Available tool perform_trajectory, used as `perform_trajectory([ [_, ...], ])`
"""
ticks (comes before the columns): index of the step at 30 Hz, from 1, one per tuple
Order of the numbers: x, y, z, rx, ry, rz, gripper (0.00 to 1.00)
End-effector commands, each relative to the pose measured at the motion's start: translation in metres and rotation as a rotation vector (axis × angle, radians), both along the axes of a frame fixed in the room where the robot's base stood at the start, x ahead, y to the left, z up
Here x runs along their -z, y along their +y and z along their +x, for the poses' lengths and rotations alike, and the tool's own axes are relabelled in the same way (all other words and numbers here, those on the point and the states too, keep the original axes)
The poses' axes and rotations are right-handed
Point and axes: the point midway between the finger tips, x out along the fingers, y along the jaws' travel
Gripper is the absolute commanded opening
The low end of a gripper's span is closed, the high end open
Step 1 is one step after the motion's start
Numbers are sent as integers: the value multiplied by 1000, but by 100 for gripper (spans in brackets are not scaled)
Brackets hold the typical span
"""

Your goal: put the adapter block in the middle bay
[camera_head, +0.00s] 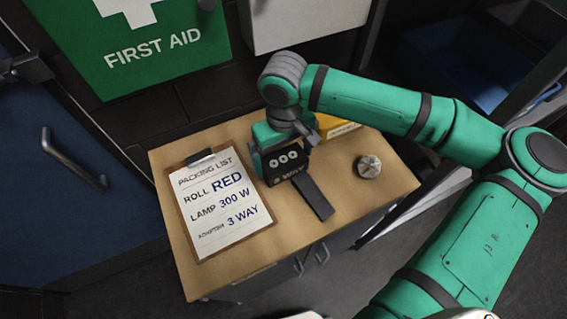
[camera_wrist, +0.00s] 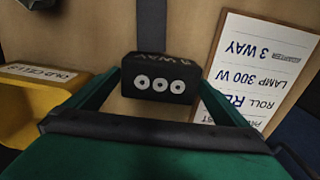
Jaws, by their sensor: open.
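The adapter block (camera_wrist: 158,78) is black with three round white-ringed sockets on its face and "3 WAY" lettering along one edge. In the head view the block (camera_head: 287,161) is at the wooden tabletop, in front of my gripper's body. My gripper (camera_wrist: 161,88) is open, with one green finger at each side of the block in the wrist view; I cannot tell whether they touch it. In the head view my gripper (camera_head: 283,150) points down over the table. I cannot make out a middle bay in either view.
A clipboard packing list (camera_head: 224,205) reading roll red, lamp 300 W, adapter 3 way lies left. A dark flat strip (camera_head: 313,197) runs toward the front edge. A yellow bin (camera_head: 338,127) stands behind, a grey knobbed object (camera_head: 369,166) right. The table's front right is clear.

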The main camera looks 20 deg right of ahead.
Motion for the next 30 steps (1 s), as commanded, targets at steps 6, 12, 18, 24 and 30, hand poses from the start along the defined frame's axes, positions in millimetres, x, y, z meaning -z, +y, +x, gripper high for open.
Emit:
perform_trajectory([
  [6,15,1,0,-2,0,0,100],
  [12,15,1,0,-1,-1,0,98],
  [18,14,0,0,-1,-1,0,57],
  [24,14,0,0,-1,-1,0,57],
  [30,5,0,0,0,-2,0,57],
])
